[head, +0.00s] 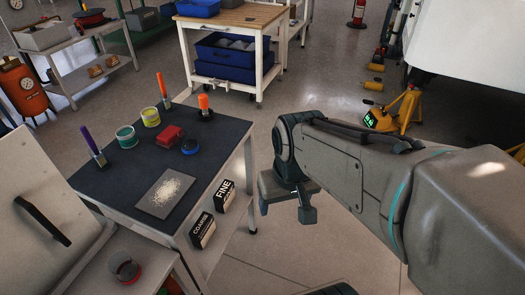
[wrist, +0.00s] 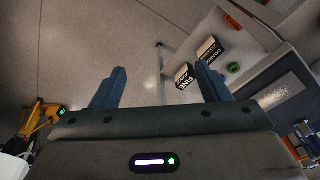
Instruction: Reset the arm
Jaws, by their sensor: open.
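My arm reaches in from the right side of the head view, with my gripper (head: 290,205) at its end, to the right of the dark-topped work table (head: 105,180). In the wrist view my gripper (wrist: 162,88) shows two blue fingers spread wide apart with nothing between them. It hangs over bare floor (wrist: 100,40). In the head view the fingers are partly hidden by the wrist.
A yellow jack (head: 400,112) stands behind my arm.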

